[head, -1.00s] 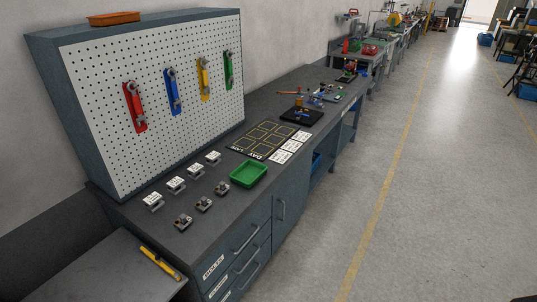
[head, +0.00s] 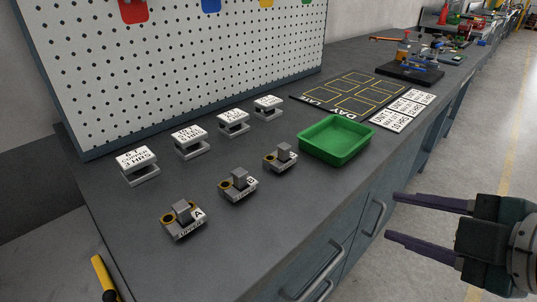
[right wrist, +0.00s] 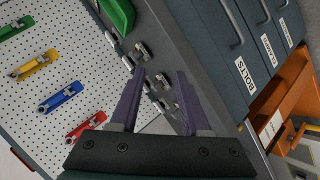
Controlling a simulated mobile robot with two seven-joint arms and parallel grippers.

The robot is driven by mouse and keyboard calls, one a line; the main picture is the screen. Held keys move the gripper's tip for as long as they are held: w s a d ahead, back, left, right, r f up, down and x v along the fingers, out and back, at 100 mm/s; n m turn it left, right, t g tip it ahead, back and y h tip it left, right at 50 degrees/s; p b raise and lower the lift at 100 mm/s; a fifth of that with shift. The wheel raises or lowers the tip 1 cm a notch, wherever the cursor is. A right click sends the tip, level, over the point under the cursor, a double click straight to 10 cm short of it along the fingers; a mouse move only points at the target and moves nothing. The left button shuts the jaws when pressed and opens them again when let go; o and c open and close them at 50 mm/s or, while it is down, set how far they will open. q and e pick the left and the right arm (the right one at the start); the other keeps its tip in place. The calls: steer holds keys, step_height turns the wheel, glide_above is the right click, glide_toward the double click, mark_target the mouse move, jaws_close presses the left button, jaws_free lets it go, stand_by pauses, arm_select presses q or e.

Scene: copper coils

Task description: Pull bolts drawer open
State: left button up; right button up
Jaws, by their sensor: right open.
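The bolts drawer shows in the right wrist view as a dark blue-grey front (right wrist: 225,52) with a white BOLTS label (right wrist: 246,76) and a grey bar handle (right wrist: 232,28). It looks closed, flush with the bench front. In the head view a bar handle (head: 325,268) shows on the drawer front at the bottom edge; the label is out of frame there. My right gripper (head: 393,216) is open and empty, to the right of the bench front. In the right wrist view its fingers (right wrist: 161,72) are apart, with the drawer to their right. My left gripper is not in view.
On the bench top stand a green tray (head: 337,139), several labelled metal blocks (head: 239,185) and card stands (head: 190,142). A cupboard door handle (head: 374,216) sits right of the drawers. An orange unit (right wrist: 296,95) shows in the right wrist view. The floor at right is clear.

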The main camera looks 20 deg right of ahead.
mark_target(319, 277)
step_height(319, 277, down, 28)
steer(key=w+d+n+t+y+b, duration=0.1)
steer(key=n+t+y+b, duration=0.3)
steer(key=b, duration=1.1)
steer(key=w+n+g+y+b, duration=0.1)
steer(key=n+b, duration=0.5)
steer(key=b, duration=0.9)
steer(key=shift+b+x, duration=2.65)
steer(key=shift+x, duration=2)
jaws_close()
